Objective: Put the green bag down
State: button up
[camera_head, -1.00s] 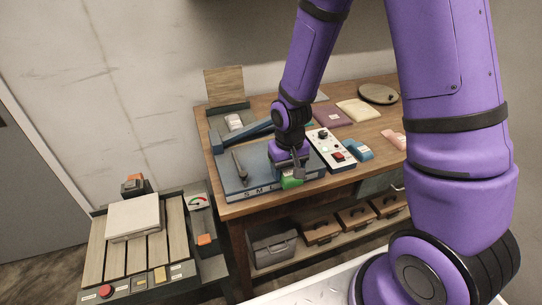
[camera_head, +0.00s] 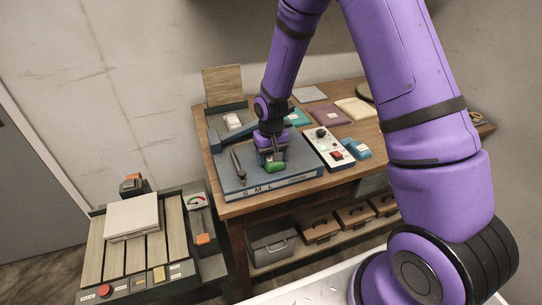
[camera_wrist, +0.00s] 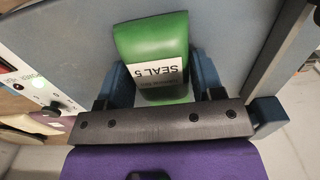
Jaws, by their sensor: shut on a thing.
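The green bag (camera_head: 275,166) is between the fingers of my gripper (camera_head: 270,152), over the blue-grey board (camera_head: 257,181) marked S M L on its front edge. In the wrist view the green bag (camera_wrist: 152,40) carries a white label reading SEAL 5, and the two blue fingers of my gripper (camera_wrist: 163,78) sit on either side of it. My gripper is shut on the bag. I cannot tell whether the bag touches the board.
A white control box (camera_head: 326,148) and a blue bag (camera_head: 356,149) lie to the right. Teal, purple and cream packets lie behind. A side stand (camera_head: 180,240) holds a pale block (camera_head: 132,217).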

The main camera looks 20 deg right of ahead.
jog(key=shift+f, duration=0.35)
jog(key=o, duration=0.9)
jog(key=shift+o, duration=0.2)
notch_tip(320, 180, up, 12)
jog(key=r, duration=0.1)
notch_tip(320, 180, up, 10)
jog(key=t, duration=0.1)
send_over(271, 155)
jog(key=s+d, duration=0.2)
jog(key=s, duration=0.3)
jog(key=s+d+r+t, duration=0.2)
jog(key=s+r, duration=0.5)
jog(key=s, duration=0.5)
jog(key=s+d+r+t, duration=0.2)
jog(key=s+r, duration=0.6)
jog(key=s, duration=0.4)
jog(key=shift+d, duration=0.5)
